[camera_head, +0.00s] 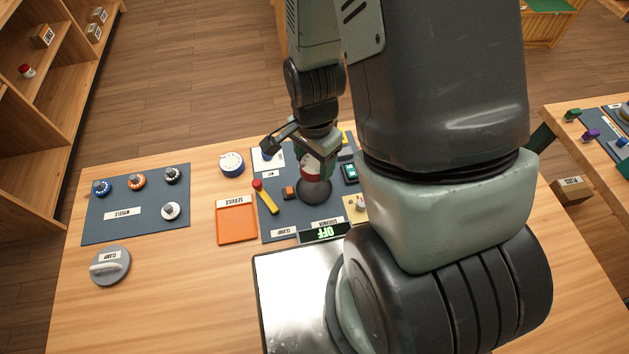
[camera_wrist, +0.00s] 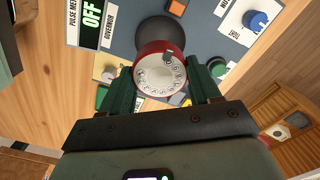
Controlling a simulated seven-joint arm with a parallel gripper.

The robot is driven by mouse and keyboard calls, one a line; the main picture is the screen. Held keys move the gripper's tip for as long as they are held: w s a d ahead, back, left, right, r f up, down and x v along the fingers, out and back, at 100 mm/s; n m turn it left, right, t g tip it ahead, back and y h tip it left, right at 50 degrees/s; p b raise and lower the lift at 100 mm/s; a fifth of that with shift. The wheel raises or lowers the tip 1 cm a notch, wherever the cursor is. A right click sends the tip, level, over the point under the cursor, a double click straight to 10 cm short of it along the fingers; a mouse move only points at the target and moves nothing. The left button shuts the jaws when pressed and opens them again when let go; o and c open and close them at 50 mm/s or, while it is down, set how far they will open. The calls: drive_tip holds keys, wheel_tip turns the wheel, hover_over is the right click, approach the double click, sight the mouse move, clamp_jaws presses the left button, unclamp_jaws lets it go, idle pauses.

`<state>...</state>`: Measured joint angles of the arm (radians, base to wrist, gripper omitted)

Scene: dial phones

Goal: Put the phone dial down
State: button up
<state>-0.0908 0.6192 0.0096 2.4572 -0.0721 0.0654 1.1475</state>
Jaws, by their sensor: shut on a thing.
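The phone dial (camera_wrist: 153,84), a red body with a white numbered finger ring, is between the two green fingers of my gripper (camera_wrist: 164,72) in the wrist view. My gripper is shut on it. In the head view the dial's red and white side (camera_head: 308,171) shows under my gripper, above a dark round stand (camera_head: 315,191) on the blue-grey mat. The stand also shows behind the dial in the wrist view (camera_wrist: 160,29). I cannot tell whether the dial touches the stand.
A panel (camera_head: 324,232) reading OFF stands at the mat's front. An orange SERVICE tray (camera_head: 236,223), a blue-sided dial (camera_head: 231,163), a yellow lever with a red knob (camera_head: 266,198) and a WHEELS mat (camera_head: 150,227) lie to the left. A grey CLAMP disc (camera_head: 110,266) is front left.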

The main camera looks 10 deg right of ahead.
wheel_tip(320, 180, down, 8)
drive_tip(key=shift+r, duration=0.2)
idle(0.3)
drive_tip(key=shift+f, duration=0.2)
drive_tip(key=o, duration=1.2)
drive_tip(key=shift+c, duration=0.2)
wheel_tip(320, 180, up, 12)
drive_tip(key=shift+r, duration=0.2)
drive_tip(key=shift+f, duration=0.15)
hover_over(315, 189)
drive_tip(key=shift+a+f, duration=0.1)
drive_tip(key=shift+f, duration=5.05)
